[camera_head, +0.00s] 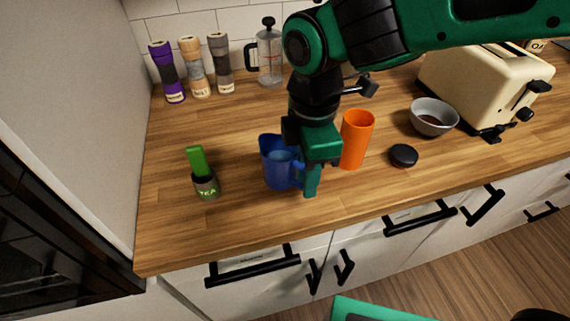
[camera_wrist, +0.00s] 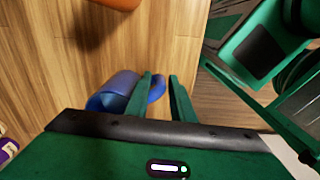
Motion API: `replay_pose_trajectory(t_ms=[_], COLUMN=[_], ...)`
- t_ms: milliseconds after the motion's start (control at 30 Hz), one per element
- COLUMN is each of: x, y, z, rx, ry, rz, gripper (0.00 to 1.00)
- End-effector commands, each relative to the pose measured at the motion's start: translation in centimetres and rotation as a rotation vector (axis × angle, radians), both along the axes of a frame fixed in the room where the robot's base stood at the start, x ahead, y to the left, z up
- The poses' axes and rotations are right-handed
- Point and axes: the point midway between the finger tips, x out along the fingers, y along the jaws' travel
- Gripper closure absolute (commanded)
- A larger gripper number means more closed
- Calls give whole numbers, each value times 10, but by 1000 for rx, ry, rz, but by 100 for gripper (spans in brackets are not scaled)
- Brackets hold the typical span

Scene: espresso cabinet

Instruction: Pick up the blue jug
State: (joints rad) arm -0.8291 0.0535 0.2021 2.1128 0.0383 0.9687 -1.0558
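The blue jug (camera_head: 272,172) stands upright on the wooden counter, left of an orange cup. My green gripper (camera_head: 309,182) points down at the jug's right side, where its handle is, and hides part of it. In the wrist view the jug (camera_wrist: 112,92) lies left of my gripper (camera_wrist: 160,76). The two fingers are apart, with the blue handle between them. A gap shows between the handle and the right finger. The lower part of the handle is hidden by my gripper.
The orange cup (camera_head: 356,140) stands close to the right of my gripper. A small dark round jar (camera_head: 403,156), a grey bowl (camera_head: 433,117) and a cream toaster (camera_head: 480,85) are farther right. The counter's front is clear.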

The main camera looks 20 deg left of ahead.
Motion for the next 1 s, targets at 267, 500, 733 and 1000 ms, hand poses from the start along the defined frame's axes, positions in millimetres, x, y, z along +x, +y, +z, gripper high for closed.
replay_pose_trajectory(t_ms=[267,500,733,1000], x=[0,0,0,0], y=[0,0,0,1], z=[-2,-2,-1,8], rx=[0,0,0,1], ry=[0,-1,-1,0], rz=[0,0,0,0], gripper=[81,100,100,100])
